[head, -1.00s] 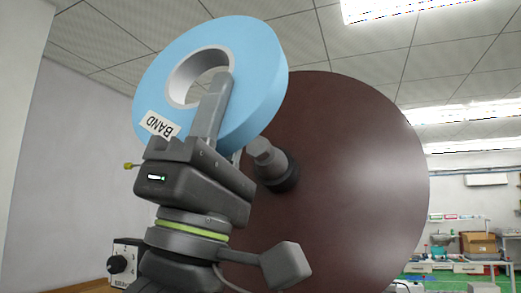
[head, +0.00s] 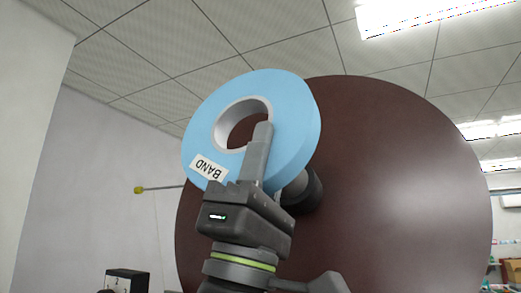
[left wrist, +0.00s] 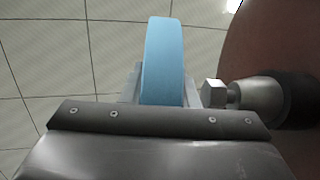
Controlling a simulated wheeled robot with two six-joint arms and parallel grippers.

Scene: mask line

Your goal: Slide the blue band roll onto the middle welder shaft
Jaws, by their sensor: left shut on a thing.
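The blue band roll (head: 203,130), with a white BAND label and pale core, is held upright by my left gripper (head: 264,145). One finger lies across its near face; the other is mostly hidden behind it. The left wrist view shows the roll (left wrist: 164,60) edge-on between the fingers. Just right of it is a metal shaft with a hexagonal end (left wrist: 214,94) and a dark collar (left wrist: 290,100). The roll is not around this shaft. In the head view the collar (head: 308,188) shows behind the roll, whose body hides the shaft end. I cannot tell whether this is the middle shaft.
A large brown disc (head: 400,180) fills the space behind the roll and collar. A thin rod with a yellow tip (head: 138,190) sticks out left. A dark box (head: 127,280) stands low at the left. Space left of the roll looks open.

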